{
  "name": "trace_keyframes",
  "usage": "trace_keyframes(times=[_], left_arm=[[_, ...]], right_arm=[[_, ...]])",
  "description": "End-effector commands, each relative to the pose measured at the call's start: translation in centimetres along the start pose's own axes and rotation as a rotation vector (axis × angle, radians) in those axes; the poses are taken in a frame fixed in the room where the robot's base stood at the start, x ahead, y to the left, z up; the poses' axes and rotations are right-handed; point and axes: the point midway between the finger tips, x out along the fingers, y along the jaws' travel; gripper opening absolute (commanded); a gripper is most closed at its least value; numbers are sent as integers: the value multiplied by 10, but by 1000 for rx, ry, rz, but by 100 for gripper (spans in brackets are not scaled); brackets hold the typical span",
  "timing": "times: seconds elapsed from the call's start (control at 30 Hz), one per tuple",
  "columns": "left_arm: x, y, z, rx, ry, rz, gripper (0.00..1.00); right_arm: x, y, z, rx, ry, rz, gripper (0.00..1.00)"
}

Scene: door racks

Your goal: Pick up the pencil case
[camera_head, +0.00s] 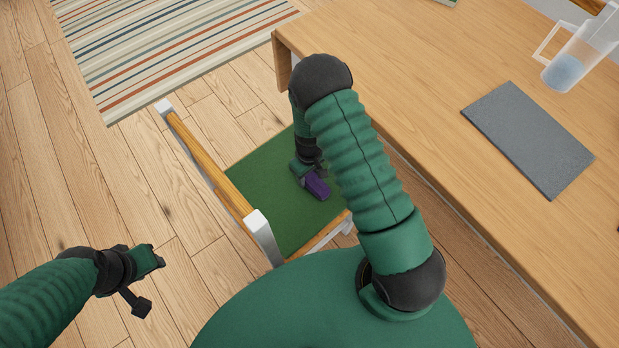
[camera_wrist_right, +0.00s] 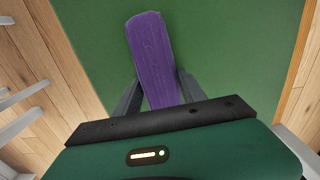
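The purple pencil case (camera_head: 317,186) is over the green seat of a chair (camera_head: 263,190). In the right wrist view the pencil case (camera_wrist_right: 152,55) is long and slightly tilted, with its near end between the two grey fingers. My right gripper (camera_head: 311,178) reaches down to it, and in its wrist view the right gripper's fingers (camera_wrist_right: 159,88) lie against both long sides. Whether the case touches the seat cannot be told. My left gripper (camera_head: 150,280) is open and empty above the floor at the lower left.
The chair has a wooden armrest (camera_head: 208,165) with white ends left of the seat. A wooden table (camera_head: 430,90) stands close on the right, carrying a grey mat (camera_head: 528,138) and a clear pitcher (camera_head: 580,55). A striped rug (camera_head: 165,45) lies at the upper left. The floor at left is clear.

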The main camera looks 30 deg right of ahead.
Motion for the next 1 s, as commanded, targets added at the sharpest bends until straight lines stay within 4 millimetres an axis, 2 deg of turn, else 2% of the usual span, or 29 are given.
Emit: trace_keyframes(times=[0.03, 0.27, 0.57, 0.87, 1.0], left_arm=[[0, 0, 0, 0, 0, 0, 36], [0, 0, 0, 0, 0, 0, 36], [-1, 0, 0, 0, 0, 0, 36], [-15, 0, -4, 0, 0, 0, 36], [-18, 0, -4, 0, 0, 0, 36]], right_arm=[[0, 0, 0, 0, 0, 0, 34], [0, 0, 0, 0, 0, 0, 4], [-3, 0, 0, 0, 1, 1, 4], [-37, 0, 0, -1, 2, 0, 4], [-40, -8, 24, 3, -3, -2, 4]])
